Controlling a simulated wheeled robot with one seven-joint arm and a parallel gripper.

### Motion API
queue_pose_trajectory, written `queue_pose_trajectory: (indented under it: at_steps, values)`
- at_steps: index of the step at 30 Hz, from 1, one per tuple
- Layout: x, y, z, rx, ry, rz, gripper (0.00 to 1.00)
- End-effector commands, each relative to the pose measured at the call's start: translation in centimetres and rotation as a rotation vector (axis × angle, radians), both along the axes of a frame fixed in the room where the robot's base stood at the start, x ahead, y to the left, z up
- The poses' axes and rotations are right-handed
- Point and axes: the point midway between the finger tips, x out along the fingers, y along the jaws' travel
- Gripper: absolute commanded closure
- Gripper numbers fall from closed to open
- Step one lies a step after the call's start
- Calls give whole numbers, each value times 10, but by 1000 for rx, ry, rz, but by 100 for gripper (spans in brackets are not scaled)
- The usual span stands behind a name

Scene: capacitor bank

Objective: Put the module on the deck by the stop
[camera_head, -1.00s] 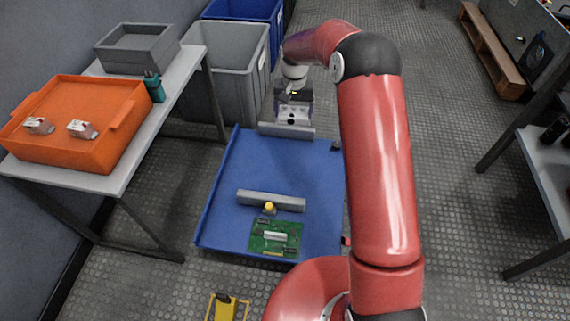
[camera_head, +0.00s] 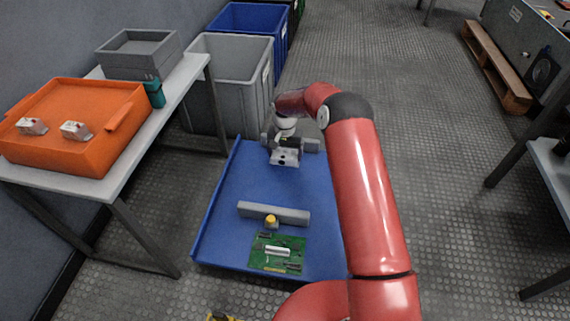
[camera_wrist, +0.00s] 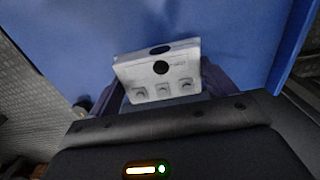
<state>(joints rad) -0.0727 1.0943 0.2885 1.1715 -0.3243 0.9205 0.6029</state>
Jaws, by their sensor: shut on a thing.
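The module (camera_head: 285,158) is a pale grey block with dark round spots. My gripper (camera_head: 284,149) is shut on it at the far end of the blue deck (camera_head: 240,180). In the wrist view the module (camera_wrist: 158,72) sits between the fingers of my gripper (camera_wrist: 165,85), with the blue deck (camera_wrist: 240,35) behind it. Whether the module touches the deck I cannot tell. Another grey bar (camera_head: 273,213) lies across the middle.
A table at left holds an orange tray (camera_head: 80,155) with two small modules and a grey bin (camera_head: 138,62). A large grey bin (camera_head: 235,55) stands behind.

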Motion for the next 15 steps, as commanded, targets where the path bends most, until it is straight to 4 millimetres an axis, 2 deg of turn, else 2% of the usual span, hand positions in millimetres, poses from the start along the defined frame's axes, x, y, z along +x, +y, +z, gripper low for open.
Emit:
queue_pose_trajectory:
  at_steps: [5,12,15]
  values:
    - [1,0,-11,1,-3,0,50]
    - [0,0,-45,1,1,0,50]
    - [1,0,-51,2,-2,0,50]
